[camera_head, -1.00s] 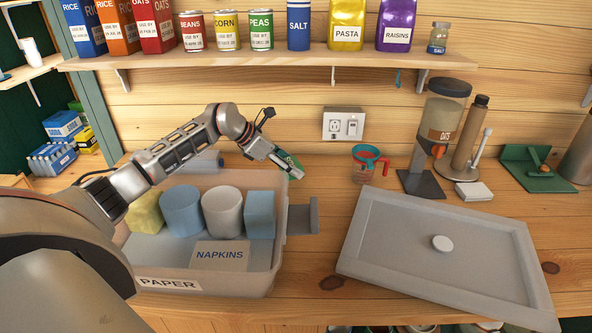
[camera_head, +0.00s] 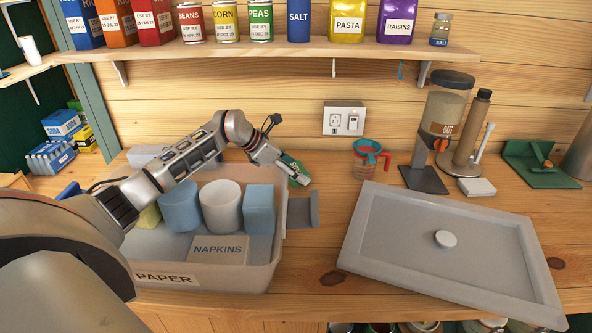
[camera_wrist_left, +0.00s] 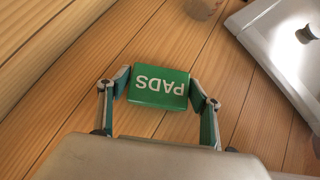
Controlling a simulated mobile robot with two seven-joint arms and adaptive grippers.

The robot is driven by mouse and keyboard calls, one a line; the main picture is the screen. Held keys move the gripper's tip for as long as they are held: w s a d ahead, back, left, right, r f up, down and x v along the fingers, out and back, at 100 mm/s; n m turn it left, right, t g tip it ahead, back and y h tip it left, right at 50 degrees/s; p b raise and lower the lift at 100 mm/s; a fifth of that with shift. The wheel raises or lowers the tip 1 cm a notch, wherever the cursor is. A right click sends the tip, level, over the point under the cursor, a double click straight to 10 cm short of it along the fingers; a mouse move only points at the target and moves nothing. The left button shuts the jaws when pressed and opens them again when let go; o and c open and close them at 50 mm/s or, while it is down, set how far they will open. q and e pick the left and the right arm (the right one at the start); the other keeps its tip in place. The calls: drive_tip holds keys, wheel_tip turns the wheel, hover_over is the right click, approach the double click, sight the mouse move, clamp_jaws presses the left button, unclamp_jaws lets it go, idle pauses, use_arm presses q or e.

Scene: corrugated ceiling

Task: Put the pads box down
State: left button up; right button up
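The green pads box (camera_wrist_left: 160,86) sits between the fingers of my left gripper (camera_wrist_left: 163,92) in the wrist view, its white PADS label upside down. In the head view the box (camera_head: 291,164) is partly covered by my left gripper (camera_head: 294,170), which is shut on it just beyond the right back corner of the paper bin. The wooden counter (camera_head: 330,215) lies below. I cannot tell whether the box touches it. My right gripper is not in view.
The grey bin labelled PAPER (camera_head: 240,276) holds rolls and a napkins box (camera_head: 218,249). A large grey lid (camera_head: 420,242) with a knob lies right. A measuring cup (camera_head: 362,168) and oats dispenser (camera_head: 440,130) stand behind. Some counter is clear between bin and lid.

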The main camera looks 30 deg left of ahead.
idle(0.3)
use_arm(q)
drive_tip(key=shift+r, duration=0.2)
drive_tip(key=b+v, duration=0.1)
drive_tip(key=v, duration=1.1)
drive_tip(key=shift+f, duration=0.1)
